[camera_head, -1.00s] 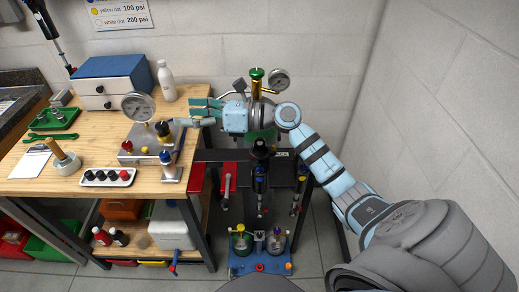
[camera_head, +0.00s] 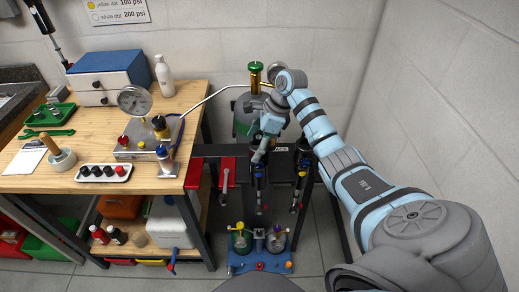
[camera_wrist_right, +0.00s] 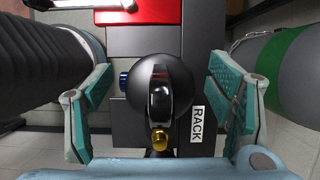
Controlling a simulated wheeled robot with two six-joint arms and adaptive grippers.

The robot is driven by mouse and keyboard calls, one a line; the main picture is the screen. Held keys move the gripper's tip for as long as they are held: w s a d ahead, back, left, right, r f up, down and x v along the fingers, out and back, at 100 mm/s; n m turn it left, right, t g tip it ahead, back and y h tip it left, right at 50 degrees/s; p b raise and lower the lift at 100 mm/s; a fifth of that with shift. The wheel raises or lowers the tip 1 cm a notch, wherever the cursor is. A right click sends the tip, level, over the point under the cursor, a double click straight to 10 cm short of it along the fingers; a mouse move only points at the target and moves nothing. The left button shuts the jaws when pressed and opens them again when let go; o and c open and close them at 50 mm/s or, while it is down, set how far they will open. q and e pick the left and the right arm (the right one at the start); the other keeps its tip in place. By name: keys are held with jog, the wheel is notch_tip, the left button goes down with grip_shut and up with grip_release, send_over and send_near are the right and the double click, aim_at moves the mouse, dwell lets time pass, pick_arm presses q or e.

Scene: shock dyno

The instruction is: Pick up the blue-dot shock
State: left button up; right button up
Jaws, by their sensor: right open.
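The blue-dot shock (camera_head: 259,180) hangs upright in the dark rack beside the bench, with a small blue mark on its body. In the right wrist view I look down on a round black shock top (camera_wrist_right: 160,75) with a metal eye and a gold fitting. A blue knob (camera_wrist_right: 124,78) shows at its left side. My right gripper (camera_head: 263,151) is above the shock and partly hides its top. In the wrist view its teal fingers (camera_wrist_right: 160,103) are open, one on each side of the black top, with gaps on both sides. My left gripper is out of view.
Another shock (camera_head: 300,183) hangs close by on the right. The RACK label (camera_wrist_right: 197,125) is beside the shock top. A gas cylinder with a green valve (camera_head: 257,66) stands behind. The wooden bench (camera_head: 95,118) with gauge and pump is left. A blue floor stand (camera_head: 243,263) is below.

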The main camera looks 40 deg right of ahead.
jog(key=shift+w+a+f, duration=0.2)
jog(key=shift+a+f, duration=0.05)
jog(key=shift+f, duration=0.3)
grip_shut()
jog(key=shift+r, duration=0.15)
